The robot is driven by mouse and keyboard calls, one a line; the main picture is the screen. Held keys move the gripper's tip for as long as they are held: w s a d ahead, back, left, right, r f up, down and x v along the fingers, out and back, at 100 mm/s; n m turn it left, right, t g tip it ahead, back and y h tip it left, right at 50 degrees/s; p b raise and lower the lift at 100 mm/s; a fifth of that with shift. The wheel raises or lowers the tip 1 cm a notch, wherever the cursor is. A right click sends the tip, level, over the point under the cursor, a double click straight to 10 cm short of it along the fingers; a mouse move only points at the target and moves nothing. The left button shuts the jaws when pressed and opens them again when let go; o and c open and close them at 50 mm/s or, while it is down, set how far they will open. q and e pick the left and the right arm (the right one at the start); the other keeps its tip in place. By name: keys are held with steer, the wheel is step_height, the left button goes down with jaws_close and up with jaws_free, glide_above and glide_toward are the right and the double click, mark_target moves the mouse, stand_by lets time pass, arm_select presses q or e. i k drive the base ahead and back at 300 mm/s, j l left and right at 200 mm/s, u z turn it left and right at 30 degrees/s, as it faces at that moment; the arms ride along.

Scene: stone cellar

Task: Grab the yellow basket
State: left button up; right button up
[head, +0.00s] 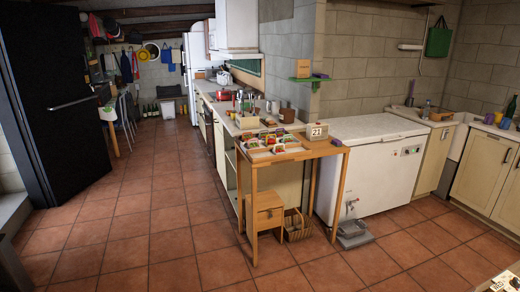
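A brown-yellow wicker basket (297,226) with a handle stands on the tiled floor under the small wooden table (255,168). It is beside a wooden drawer unit (266,214), and table legs stand near it. No clearly yellow basket shows on the floor. A small pale yellow container (247,122) sits on the counter behind the table; I cannot tell if it is a basket. Neither of my grippers is in view.
A white chest freezer (371,150) stands right of the table, with a grey object (353,233) on the floor before it. A black door (60,100) stands open at left. The tiled floor (155,230) in front and left of the table is clear.

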mark_target(270, 142)
steer(key=i+j+u, duration=0.15)
steer(key=i, duration=0.4)
steer(key=i+j+u, duration=0.1)
steer(key=i+j, duration=0.2)
steer(key=i, duration=0.2)
steer(key=i+j+u, duration=0.15)
steer(key=i, duration=0.4)
steer(key=i+l+z, duration=0.2)
steer(key=i+z, duration=0.5)
steer(key=i, duration=0.15)
steer(key=i+z, duration=0.35)
steer(key=i+j, duration=0.05)
